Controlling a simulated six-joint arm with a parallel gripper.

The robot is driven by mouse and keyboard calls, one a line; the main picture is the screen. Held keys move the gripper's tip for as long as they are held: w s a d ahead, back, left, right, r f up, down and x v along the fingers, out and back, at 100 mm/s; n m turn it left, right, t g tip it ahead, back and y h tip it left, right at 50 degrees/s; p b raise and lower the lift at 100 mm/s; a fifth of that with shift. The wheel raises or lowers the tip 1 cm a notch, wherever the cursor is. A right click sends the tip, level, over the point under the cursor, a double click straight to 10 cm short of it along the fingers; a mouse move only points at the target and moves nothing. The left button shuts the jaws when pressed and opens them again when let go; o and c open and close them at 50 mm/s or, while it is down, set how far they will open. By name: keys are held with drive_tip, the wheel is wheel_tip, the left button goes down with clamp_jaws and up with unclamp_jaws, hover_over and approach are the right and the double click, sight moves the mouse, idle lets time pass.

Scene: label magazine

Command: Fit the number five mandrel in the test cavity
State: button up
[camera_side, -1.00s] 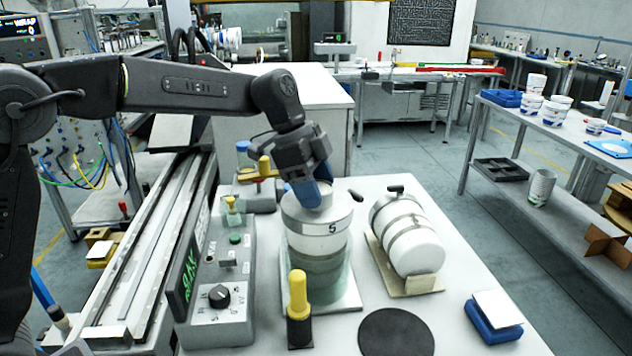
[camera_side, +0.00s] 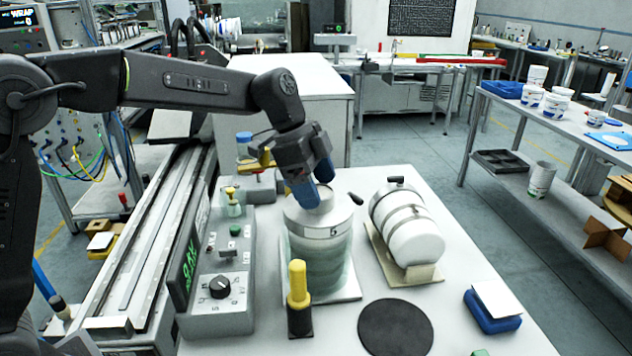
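The number five mandrel (camera_side: 318,228) is a white cylinder with a grey band marked 5. It stands upright, mostly down inside the clear test cavity (camera_side: 320,270), with its top band at about the rim. The cavity stands on a pale square base plate. My gripper (camera_side: 310,192) has its blue fingertips at the top centre of the mandrel. The fingers overlap in this view, and the mandrel's top part between them is largely hidden, so I cannot tell the grip for sure.
A second banded white cylinder (camera_side: 408,225) lies on a wooden cradle to the right. A yellow-handled tool (camera_side: 298,290) stands in front. A control box (camera_side: 222,290) is on the left. A black disc (camera_side: 396,327) and a blue block with a white pad (camera_side: 493,308) lie at front right.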

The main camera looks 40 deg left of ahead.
drive_tip(key=shift+o, duration=0.8)
drive_tip(key=shift+f, duration=0.3)
drive_tip(key=v, duration=1.4)
drive_tip(key=shift+r, duration=0.2)
drive_tip(key=shift+d, duration=0.1)
drive_tip(key=s+a+f+n+t+y, duration=0.1)
drive_tip(key=s+f+n, duration=0.3)
drive_tip(key=s, duration=0.4)
drive_tip(key=s+a+f+n+t+y, duration=0.1)
drive_tip(key=s+f+n, duration=0.3)
drive_tip(key=s, duration=0.5)
drive_tip(key=s+a+f+n+t+y, duration=0.2)
drive_tip(key=s+f+n, duration=0.3)
drive_tip(key=s, duration=0.3)
drive_tip(key=shift+s+a+n, duration=0.15)
drive_tip(key=shift+a+n, duration=0.45)
drive_tip(key=shift+a, duration=0.1)
